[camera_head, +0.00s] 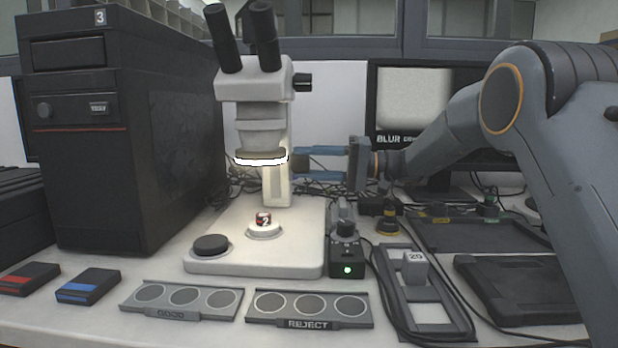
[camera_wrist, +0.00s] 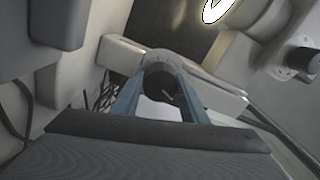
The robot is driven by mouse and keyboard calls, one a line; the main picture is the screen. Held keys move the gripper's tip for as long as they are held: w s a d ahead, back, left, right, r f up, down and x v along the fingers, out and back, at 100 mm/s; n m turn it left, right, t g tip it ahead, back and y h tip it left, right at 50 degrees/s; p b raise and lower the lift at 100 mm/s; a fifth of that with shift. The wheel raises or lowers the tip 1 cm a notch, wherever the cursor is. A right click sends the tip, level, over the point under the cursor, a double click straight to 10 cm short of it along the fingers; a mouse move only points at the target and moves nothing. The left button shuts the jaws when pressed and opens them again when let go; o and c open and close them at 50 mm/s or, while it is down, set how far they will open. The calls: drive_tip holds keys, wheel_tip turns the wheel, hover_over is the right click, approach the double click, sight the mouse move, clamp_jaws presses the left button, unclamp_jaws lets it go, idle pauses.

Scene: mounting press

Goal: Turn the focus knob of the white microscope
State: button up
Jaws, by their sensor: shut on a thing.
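The white microscope (camera_head: 262,110) stands on a pale base at the middle of the bench, with two dark eyepieces and a lit ring light. Its dark focus knob (camera_wrist: 162,88) is on the column and bears a light mark in the wrist view. My gripper (camera_head: 302,164) reaches in from the right at column height, its two blue fingers one above the other. In the wrist view my gripper (camera_wrist: 158,82) is shut on the knob, a finger on either side. A small red part marked 2 (camera_head: 263,219) sits on the round white stage.
A monitor (camera_head: 415,105) behind my arm shows a pale picture and the word BLUR. A black tower (camera_head: 160,130) stands left of the microscope. A control box (camera_head: 346,258) with a green light is at the base's right. GOOD (camera_head: 170,313) and REJECT (camera_head: 308,323) trays lie in front.

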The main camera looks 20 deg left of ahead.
drive_tip(key=n+b, duration=0.2)
drive_tip(key=b, duration=0.1)
drive_tip(key=n+b, duration=0.2)
drive_tip(key=b, duration=0.1)
drive_tip(key=n+b, duration=0.2)
drive_tip(key=shift+f+b, duration=0.25)
drive_tip(key=shift+b, duration=0.15)
drive_tip(key=n+b, duration=0.3)
drive_tip(key=b, duration=0.1)
drive_tip(key=shift+r, duration=0.15)
drive_tip(key=o, duration=1)
drive_tip(key=shift+r, duration=0.1)
drive_tip(key=shift+o, duration=0.2)
drive_tip(key=shift+d, duration=0.1)
drive_tip(key=p+v, duration=0.1)
drive_tip(key=v, duration=0.6)
drive_tip(key=shift+w+d, duration=0.15)
drive_tip(key=shift+d, duration=0.1)
